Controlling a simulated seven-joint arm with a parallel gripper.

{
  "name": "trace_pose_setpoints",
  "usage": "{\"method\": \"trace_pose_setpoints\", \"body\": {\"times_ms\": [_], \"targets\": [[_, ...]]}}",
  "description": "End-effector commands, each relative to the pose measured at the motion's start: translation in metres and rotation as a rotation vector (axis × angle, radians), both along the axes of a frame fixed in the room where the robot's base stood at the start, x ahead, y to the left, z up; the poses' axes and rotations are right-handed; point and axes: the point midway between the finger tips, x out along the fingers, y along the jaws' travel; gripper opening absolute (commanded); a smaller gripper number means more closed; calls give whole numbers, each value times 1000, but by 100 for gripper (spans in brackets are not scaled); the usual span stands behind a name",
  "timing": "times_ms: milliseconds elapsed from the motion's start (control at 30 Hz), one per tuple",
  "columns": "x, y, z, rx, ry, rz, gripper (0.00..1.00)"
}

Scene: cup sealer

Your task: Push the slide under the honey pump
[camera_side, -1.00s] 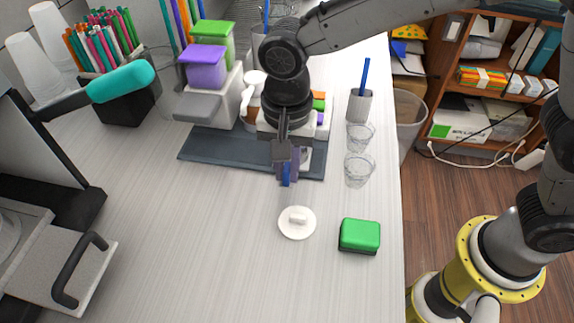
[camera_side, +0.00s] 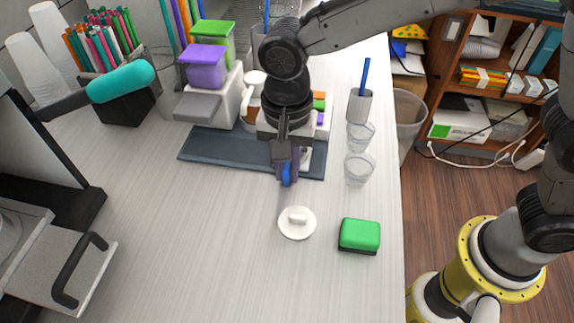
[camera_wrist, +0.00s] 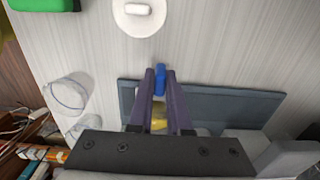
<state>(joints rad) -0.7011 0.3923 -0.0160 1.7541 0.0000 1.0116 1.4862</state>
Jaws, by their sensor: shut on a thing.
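My gripper (camera_side: 286,178) points down at the front edge of the dark grey base mat (camera_side: 228,150). Its purple fingers (camera_wrist: 160,74) are shut on a small blue piece (camera_wrist: 160,78), which looks like the slide's handle. The blue piece also shows low between the fingers in the side view (camera_side: 287,174). A yellow part (camera_wrist: 158,116) shows between the fingers in the wrist view, nearer the palm. The rest of the slide and the honey pump are mostly hidden behind my gripper, and I cannot tell how they line up.
A white lid with a knob (camera_side: 297,223) and a green block (camera_side: 360,236) lie in front. Clear cups (camera_side: 359,169) stand to the right, near the table edge. Purple (camera_side: 204,66) and green containers stand at the back left.

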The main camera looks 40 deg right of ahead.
Motion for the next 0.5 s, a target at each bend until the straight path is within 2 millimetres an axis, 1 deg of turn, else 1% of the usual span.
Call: {"method": "trace_pose_setpoints", "body": {"times_ms": [167, 500], "targets": [[9, 9, 1, 1, -1, 0, 0], [50, 49, 1, 3, -4, 0, 0]]}}
